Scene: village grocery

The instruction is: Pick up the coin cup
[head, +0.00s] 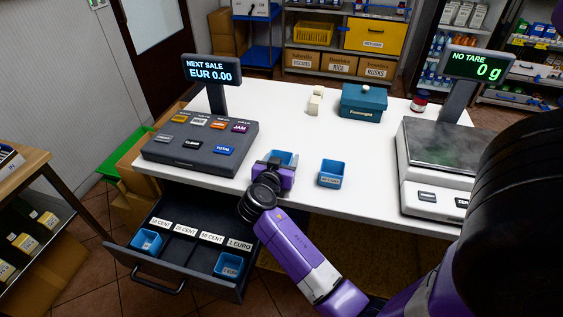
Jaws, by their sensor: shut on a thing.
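My gripper (278,167) is at the near edge of the white counter, shut on a small blue coin cup (288,156). Only the cup's upper part shows behind the gripper. My wrist hides the fingertips and the cup's lower part, so I cannot tell whether it touches the counter. A second blue coin cup (331,173) stands upright on the counter just to the right, with a pale label on its front. Two more blue cups sit in the open cash drawer (190,251): one at the left (147,242) and one at the right (229,265).
The drawer has labels for 10 cent, 20 cent, 50 cent and 1 euro. The till (201,143) stands left and a scale (436,160) right. A teal box (363,103), small pale blocks (314,104) and a jar (419,102) are farther back. The counter's middle is clear.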

